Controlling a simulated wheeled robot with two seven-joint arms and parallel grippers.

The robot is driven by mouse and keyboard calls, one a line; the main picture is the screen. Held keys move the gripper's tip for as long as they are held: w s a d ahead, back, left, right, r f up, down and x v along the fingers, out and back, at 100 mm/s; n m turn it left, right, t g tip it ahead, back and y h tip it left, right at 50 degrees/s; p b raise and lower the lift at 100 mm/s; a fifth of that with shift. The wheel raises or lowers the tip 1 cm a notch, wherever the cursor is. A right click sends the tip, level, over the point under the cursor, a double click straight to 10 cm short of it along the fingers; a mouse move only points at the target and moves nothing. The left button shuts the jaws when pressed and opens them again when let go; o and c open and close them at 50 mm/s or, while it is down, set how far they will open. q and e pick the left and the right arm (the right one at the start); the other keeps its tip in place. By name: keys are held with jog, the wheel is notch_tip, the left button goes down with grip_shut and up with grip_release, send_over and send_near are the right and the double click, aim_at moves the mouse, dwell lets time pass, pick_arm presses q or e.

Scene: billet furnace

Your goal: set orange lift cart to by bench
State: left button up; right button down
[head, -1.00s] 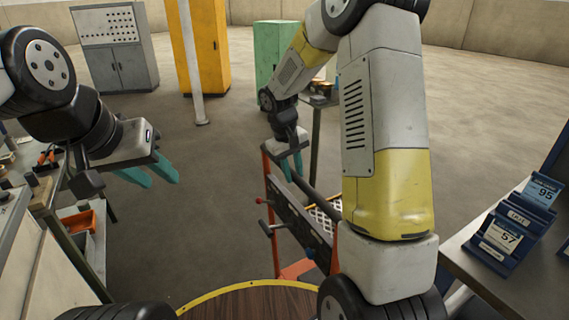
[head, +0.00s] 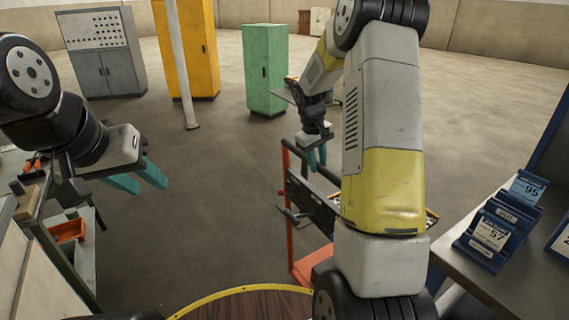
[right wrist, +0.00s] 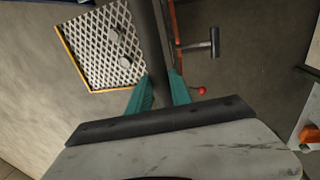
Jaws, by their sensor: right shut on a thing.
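The orange lift cart (head: 287,210) stands on the floor ahead of me, right of the middle in the head view. It has orange posts, a dark panel with levers, and a dark push bar. My right gripper (head: 317,160) is shut on the bar; the right wrist view shows the teal fingers (right wrist: 160,82) on both sides of the dark bar (right wrist: 150,40). My yellow-grey arm hides part of the cart. My left gripper (head: 140,178) is open and empty, with its fingers apart, beside a workbench (head: 88,245) at the left.
The cart's mesh deck (right wrist: 95,45) carries small grey pieces. A second table (head: 480,280) with blue label holders (head: 497,235) stands at right. Middle floor is clear.

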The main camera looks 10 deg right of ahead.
jog(key=w+d, duration=0.2)
jog(key=d, duration=0.5)
jog(key=w+d, duration=0.3)
jog(key=d, duration=0.5)
jog(key=shift+w, duration=0.2)
jog(key=shift+r, duration=0.1)
jog(key=c, duration=1.2)
grip_release()
jog(key=shift+w+d, duration=0.1)
jog(key=shift+d, duration=0.05)
jog(key=shift+o, duration=0.2)
jog(key=v, duration=0.7)
jog(key=shift+r, duration=0.3)
